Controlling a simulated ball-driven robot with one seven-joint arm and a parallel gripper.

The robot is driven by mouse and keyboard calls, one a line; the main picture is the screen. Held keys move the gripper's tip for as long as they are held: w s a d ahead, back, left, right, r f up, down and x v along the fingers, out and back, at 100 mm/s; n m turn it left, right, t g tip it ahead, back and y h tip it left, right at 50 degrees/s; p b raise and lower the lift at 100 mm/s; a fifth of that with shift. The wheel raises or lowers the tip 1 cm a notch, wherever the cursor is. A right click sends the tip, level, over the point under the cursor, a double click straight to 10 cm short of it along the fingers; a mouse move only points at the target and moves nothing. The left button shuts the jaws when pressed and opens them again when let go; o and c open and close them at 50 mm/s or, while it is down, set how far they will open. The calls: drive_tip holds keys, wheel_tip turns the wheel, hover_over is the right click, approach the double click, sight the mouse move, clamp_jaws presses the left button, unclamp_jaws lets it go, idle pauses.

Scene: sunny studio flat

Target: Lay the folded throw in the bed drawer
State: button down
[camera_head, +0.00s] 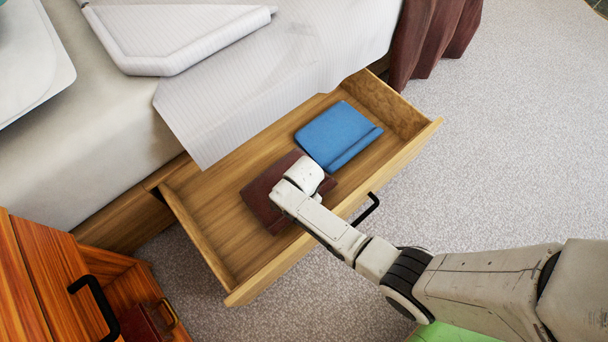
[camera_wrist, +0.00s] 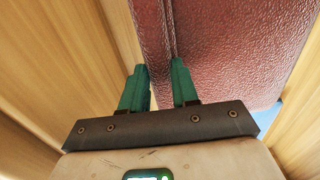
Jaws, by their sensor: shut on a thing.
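The bed drawer (camera_head: 207,231) is pulled out under the bed, with its wooden floor showing. A dark red folded piece (camera_head: 262,190), which looks like the folded throw, is inside the drawer's outline, left of the blue piece. My gripper (camera_head: 303,176) is over its right part and hides some of it. In the wrist view my gripper's green fingers (camera_wrist: 159,66) are shut on the red piece (camera_wrist: 235,50), whose grainy surface fills the upper right. Whether it touches the drawer floor I cannot tell.
A blue folded piece (camera_head: 337,135) lies in the drawer's right half. A loose white bed cover (camera_head: 240,108) hangs over the drawer's back edge. Grey carpet (camera_head: 520,130) is clear at right.

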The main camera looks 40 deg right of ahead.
drive_tip(key=shift+w+f, duration=0.1)
drive_tip(key=shift+f, duration=0.45)
drive_tip(key=c, duration=0.8)
unclamp_jaws()
drive_tip(key=shift+c, duration=0.2)
wheel_tip(320, 180, up, 12)
drive_tip(key=p, duration=0.6)
drive_tip(key=shift+s, duration=0.2)
drive_tip(key=s+d+r+n, duration=0.3)
drive_tip(key=s+r+n, duration=0.5)
drive_tip(key=s+d+r+n+t, duration=0.1)
drive_tip(key=s+d+r+n, duration=0.2)
drive_tip(key=s+r+n, duration=0.5)
drive_tip(key=shift+r+n, duration=0.45)
drive_tip(key=shift+n, duration=0.35)
